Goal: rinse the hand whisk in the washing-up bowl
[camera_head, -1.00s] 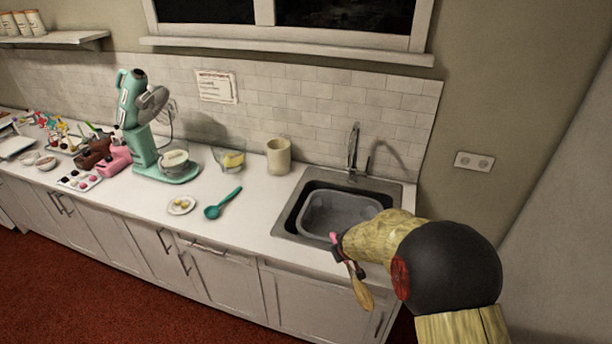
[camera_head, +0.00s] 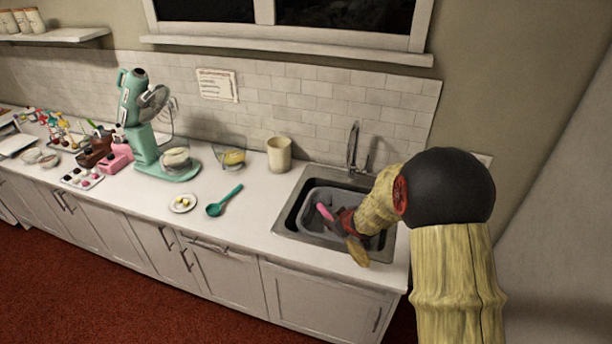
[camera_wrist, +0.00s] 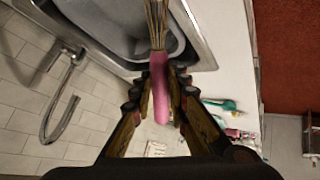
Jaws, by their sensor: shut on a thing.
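The hand whisk has a pink handle, which shows in the head view (camera_head: 324,211) and in the wrist view (camera_wrist: 160,85). Its wires (camera_wrist: 156,22) point to the top of the wrist view, over the bowl. My gripper (camera_wrist: 164,78) is shut on the whisk's handle. In the head view my gripper (camera_head: 338,219) is over the front part of the sink. The grey washing-up bowl (camera_head: 312,199) sits in the sink, and part of it shows in the wrist view (camera_wrist: 119,42). My arm hides the bowl's right part. Whether the wires touch the bowl or water, I cannot tell.
The metal sink (camera_head: 285,219) has a tap (camera_head: 353,148) behind it. A cream canister (camera_head: 279,155), a glass bowl (camera_head: 232,158), a teal spoon (camera_head: 225,201), a small plate (camera_head: 183,204) and a teal mixer (camera_head: 145,130) stand to the left. The counter between spoon and sink is clear.

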